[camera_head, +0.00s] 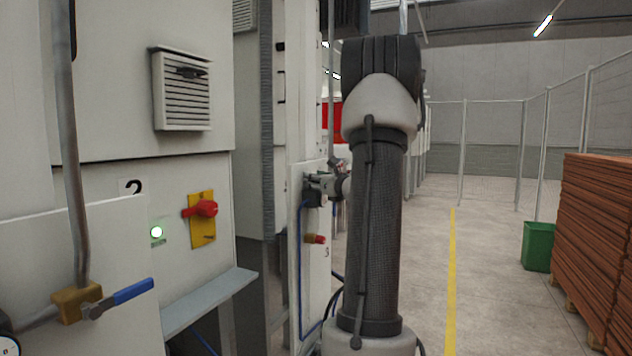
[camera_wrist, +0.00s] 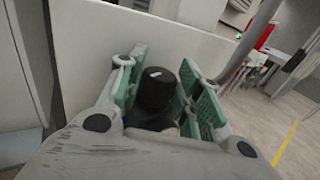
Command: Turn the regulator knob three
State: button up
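The black regulator knob (camera_wrist: 157,90) stands out from a pale panel in the wrist view. My gripper (camera_wrist: 165,88) has its green-padded fingers on either side of the knob, one pad to its left and one to its right. The fingers are apart and I see no clear grip on the knob; its base is partly hidden by the gripper body. In the head view my gripper (camera_head: 322,184) is at the narrow white panel (camera_head: 314,275) marked 3, and the knob is not clearly seen behind it.
At the left are a red switch (camera_head: 201,209) on a yellow plate and a blue-handled valve (camera_head: 125,297). The floor right of my arm is clear up to a green bin (camera_head: 538,246).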

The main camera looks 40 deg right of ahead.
jog(key=c, duration=0.4)
jog(key=n+y, duration=0.1)
jog(key=y, duration=0.1)
jog(key=shift+d+n+y, duration=0.3)
jog(key=shift+n, duration=0.1)
jog(key=n+y, duration=0.2)
jog(key=y, duration=0.2)
jog(key=shift+n, duration=0.3)
jog(key=o, duration=0.8)
jog(key=shift+c, duration=0.2)
